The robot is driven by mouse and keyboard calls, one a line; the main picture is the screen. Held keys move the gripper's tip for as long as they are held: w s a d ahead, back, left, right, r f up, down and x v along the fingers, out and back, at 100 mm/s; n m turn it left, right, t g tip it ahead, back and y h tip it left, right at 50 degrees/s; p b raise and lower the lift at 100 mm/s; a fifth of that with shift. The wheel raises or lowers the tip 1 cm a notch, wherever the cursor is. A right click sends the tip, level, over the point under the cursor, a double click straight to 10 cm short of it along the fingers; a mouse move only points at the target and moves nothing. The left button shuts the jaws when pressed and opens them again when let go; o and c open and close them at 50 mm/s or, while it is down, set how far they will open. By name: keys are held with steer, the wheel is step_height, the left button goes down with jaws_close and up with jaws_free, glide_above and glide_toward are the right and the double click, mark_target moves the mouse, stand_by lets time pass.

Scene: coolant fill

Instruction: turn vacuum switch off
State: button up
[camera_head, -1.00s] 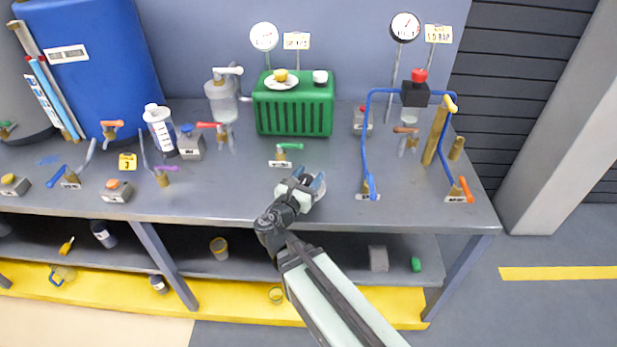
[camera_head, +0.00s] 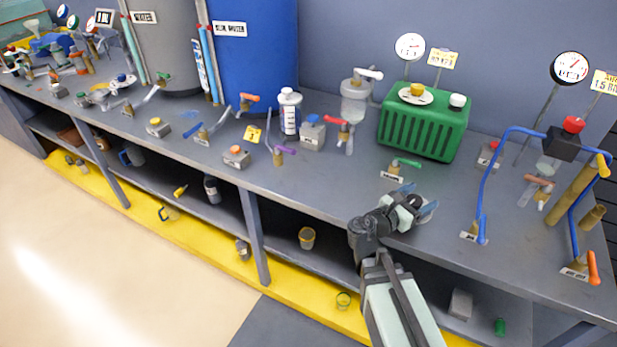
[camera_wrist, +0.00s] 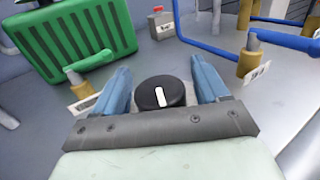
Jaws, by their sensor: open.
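A round black knob (camera_wrist: 155,97) with a white pointer mark sits on the bench between my blue fingers in the wrist view. The mark points nearly straight up and down in that picture. My gripper (camera_wrist: 162,76) is open, one finger on each side of the knob, with gaps visible at both sides. In the head view my gripper (camera_head: 418,200) is over the bench's front edge area, in front of the green ribbed box, and largely hides the knob. I cannot read any label naming the vacuum switch.
A green-handled valve (camera_wrist: 88,64) stands close to my left finger, before the green box (camera_wrist: 75,38). A blue-handled valve (camera_wrist: 254,52) and blue pipe (camera_head: 492,180) stand to the right. A grey box with a red button (camera_wrist: 161,24) is behind.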

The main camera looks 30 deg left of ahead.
steer(key=m+g+h, duration=0.3)
steer(key=h, duration=0.1)
steer(key=v, duration=1.4)
steer(key=shift+w+a, duration=0.1)
steer(key=shift+a, duration=0.25)
steer(key=s+a+r+n+t+y, duration=0.1)
steer(key=a+r+n+t+y, duration=0.1)
steer(key=a, duration=0.7)
steer(key=s+a+r+n+t+y, duration=0.1)
steer(key=a+n+y, duration=0.3)
steer(key=a, duration=0.6)
steer(key=shift+a+r+t+y, duration=0.2)
steer(key=shift+r+t+y, duration=0.6)
steer(key=shift+y, duration=0.2)
steer(key=shift+w, duration=0.1)
